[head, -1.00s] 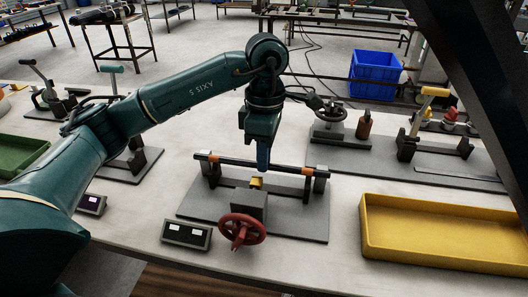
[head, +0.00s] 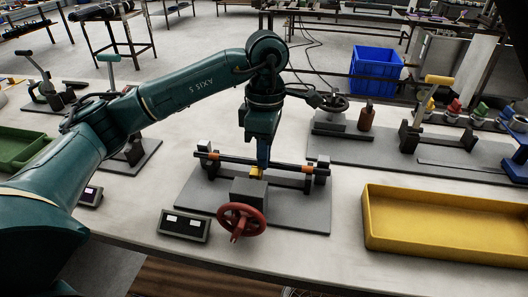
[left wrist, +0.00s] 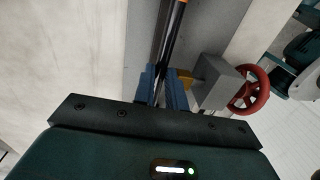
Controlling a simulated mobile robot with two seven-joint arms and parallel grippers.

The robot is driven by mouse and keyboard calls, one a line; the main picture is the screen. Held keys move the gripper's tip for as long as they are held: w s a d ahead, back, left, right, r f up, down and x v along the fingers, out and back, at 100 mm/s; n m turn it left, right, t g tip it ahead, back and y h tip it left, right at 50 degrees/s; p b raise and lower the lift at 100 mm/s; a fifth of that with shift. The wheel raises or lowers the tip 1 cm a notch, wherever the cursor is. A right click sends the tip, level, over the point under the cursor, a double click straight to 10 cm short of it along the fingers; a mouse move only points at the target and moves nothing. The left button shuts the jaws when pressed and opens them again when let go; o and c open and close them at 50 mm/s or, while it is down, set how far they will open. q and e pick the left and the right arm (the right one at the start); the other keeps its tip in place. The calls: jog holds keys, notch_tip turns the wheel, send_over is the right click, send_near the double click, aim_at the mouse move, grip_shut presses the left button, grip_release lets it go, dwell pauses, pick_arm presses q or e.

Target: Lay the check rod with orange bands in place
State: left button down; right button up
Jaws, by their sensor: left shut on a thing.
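The dark check rod (head: 236,158) with orange bands lies across the two dark end supports of the grey fixture plate (head: 300,214) in the head view. I cannot tell whether the rod fully rests in both supports. My right gripper is not in view.
A red handwheel (head: 241,219) on a grey block and a yellow piece (head: 257,172) are just in front of the rod. A small display box (head: 184,225) stands front left. A yellow tray (head: 440,247) stands right. Another fixture with a wheel (head: 333,103) is behind.

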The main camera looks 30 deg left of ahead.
pick_arm(q)
jog(key=c, duration=1.6)
grip_release()
jog(key=shift+o, duration=1.2)
jog(key=shift+f, duration=0.1)
jog(key=shift+w+r, duration=0.1)
jog(key=shift+r, duration=0.35)
notch_tip(320, 180, up, 12)
jog(key=w+p, duration=0.1)
jog(key=shift+a+r+p, duration=0.2)
jog(key=shift+r+p, duration=0.05)
jog(key=shift+p, duration=0.1)
